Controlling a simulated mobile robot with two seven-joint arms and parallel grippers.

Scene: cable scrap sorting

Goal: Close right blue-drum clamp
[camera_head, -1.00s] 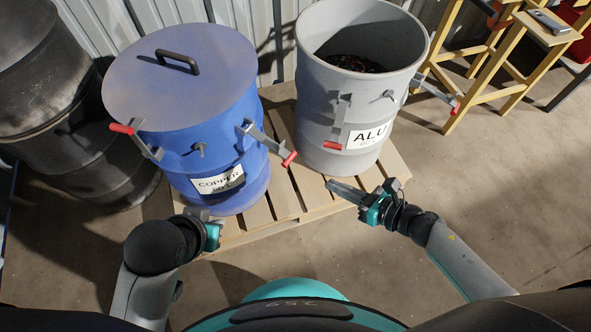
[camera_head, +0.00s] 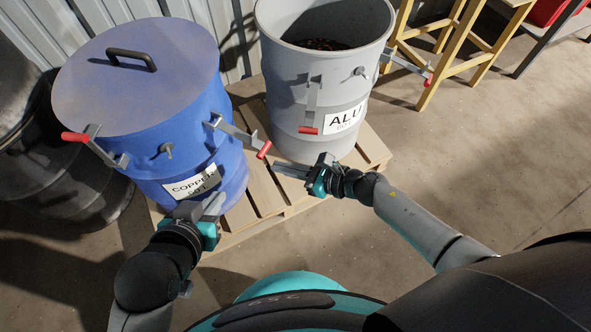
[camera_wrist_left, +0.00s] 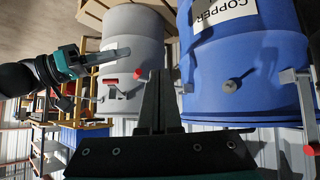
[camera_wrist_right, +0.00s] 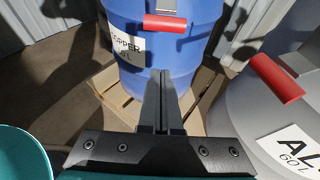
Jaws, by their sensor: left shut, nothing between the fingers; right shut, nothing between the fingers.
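The blue drum (camera_head: 205,155) wears its lid (camera_head: 140,75) and a COPPER label. Its right clamp (camera_head: 240,135) juts outward from the upper wall, lever sticking out with a red grip at its end. This clamp's red grip also shows in the right wrist view (camera_wrist_right: 165,25), beyond the fingertips, and in the left wrist view (camera_wrist_left: 142,75). The drum's left clamp (camera_head: 95,147) also juts out. My left gripper (camera_head: 214,203) is shut and empty, low before the label. My right gripper (camera_head: 290,170) is shut and empty, right of and below the right clamp, apart from it.
A grey ALU drum (camera_head: 285,105), open on top, stands right of the blue drum with its own red-gripped clamps. Both stand on a wooden pallet (camera_head: 375,148). A dark drum (camera_head: 70,195) is at left, a yellow wooden stand (camera_head: 440,60) at right. Floor at right is clear.

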